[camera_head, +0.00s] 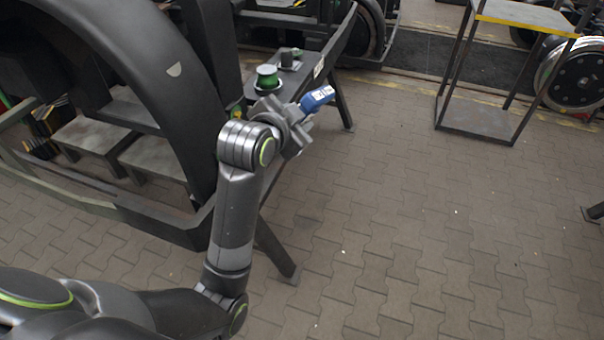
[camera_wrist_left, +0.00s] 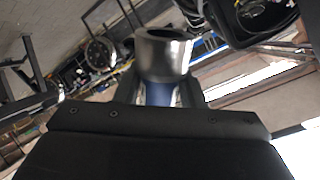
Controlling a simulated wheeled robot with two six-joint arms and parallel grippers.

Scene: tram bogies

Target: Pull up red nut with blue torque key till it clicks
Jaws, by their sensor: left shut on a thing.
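My left gripper (camera_head: 303,112) is shut on the blue torque key (camera_head: 318,98) and holds it over the paved floor, beside the dark bench. In the head view only a short blue-and-white part of the key sticks out past the gripper. In the left wrist view the key's round metal socket end (camera_wrist_left: 163,55) points away from my wrist, with its blue body (camera_wrist_left: 160,93) between the fingers. The socket looks empty and touches nothing that I can see. I cannot make out a red nut in either view. My right gripper is not in view.
A dark bench (camera_head: 330,60) carries a green-and-white round part (camera_head: 267,77) close behind my left gripper. A large dark curved frame (camera_head: 130,60) stands at left. A metal-framed stand (camera_head: 478,122) is at upper right. The paved floor (camera_head: 430,220) in the middle is clear.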

